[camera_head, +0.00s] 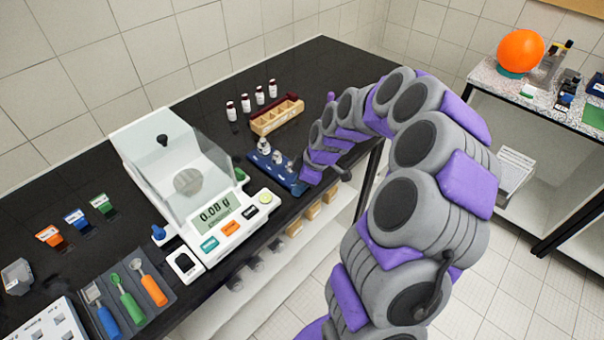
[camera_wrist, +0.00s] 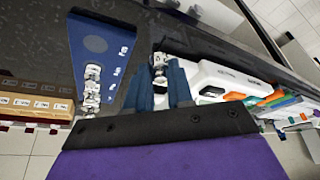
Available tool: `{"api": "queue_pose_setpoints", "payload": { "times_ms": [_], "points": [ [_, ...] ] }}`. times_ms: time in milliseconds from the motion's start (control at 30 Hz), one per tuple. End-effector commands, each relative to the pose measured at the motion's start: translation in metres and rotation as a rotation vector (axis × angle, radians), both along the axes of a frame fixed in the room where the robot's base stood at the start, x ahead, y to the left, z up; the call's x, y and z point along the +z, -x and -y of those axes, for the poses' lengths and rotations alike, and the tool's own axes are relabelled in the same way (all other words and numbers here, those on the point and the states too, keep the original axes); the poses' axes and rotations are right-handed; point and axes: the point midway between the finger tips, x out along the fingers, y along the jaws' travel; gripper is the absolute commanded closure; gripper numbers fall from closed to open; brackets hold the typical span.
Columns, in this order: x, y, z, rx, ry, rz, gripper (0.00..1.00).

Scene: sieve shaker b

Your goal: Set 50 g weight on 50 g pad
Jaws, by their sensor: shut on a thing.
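My gripper (camera_wrist: 161,75) is shut on a small shiny metal weight (camera_wrist: 159,62), held between two blue fingers in the wrist view. To its left is the blue pad plate (camera_wrist: 100,32) with small white labels too small to read. A round dark pad (camera_wrist: 95,43) on it is bare. Several other metal weights (camera_wrist: 92,88) stand in a row on the plate. The held weight appears beside the plate's edge; its height is unclear. In the head view the blue plate (camera_head: 292,184) lies on the black bench, and my arm hides the gripper and held weight.
A white balance (camera_head: 212,212) reading 0.08 g stands left of the plate. A wooden rack (camera_head: 277,115) and several small dark-capped bottles (camera_head: 259,95) stand behind. The bench's front edge runs close to the plate. Dark bench (camera_head: 320,65) is clear at the back.

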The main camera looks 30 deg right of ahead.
Motion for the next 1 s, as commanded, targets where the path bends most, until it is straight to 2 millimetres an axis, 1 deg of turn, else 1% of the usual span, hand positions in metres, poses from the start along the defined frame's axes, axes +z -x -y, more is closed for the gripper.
{"api": "queue_pose_setpoints", "payload": {
  "times_ms": [33,233,400,533,767,800,900,1000],
  "points": [
    [-0.004,-0.008,0.006,-0.001,-0.002,-0.002,1.0],
    [-0.007,-0.036,0.028,-0.004,-0.006,0.0,1.0],
    [-0.009,-0.056,0.038,-0.004,-0.003,0.0,1.0],
    [-0.008,-0.065,0.04,-0.002,-0.004,-0.002,1.0],
    [-0.008,-0.072,0.043,-0.001,-0.002,-0.001,1.0],
    [-0.01,-0.074,0.045,-0.002,-0.003,-0.002,1.0],
    [-0.029,-0.072,0.047,-0.001,-0.007,-0.006,1.0],
    [-0.043,-0.072,0.048,-0.002,-0.007,-0.005,1.0]
  ]
}}
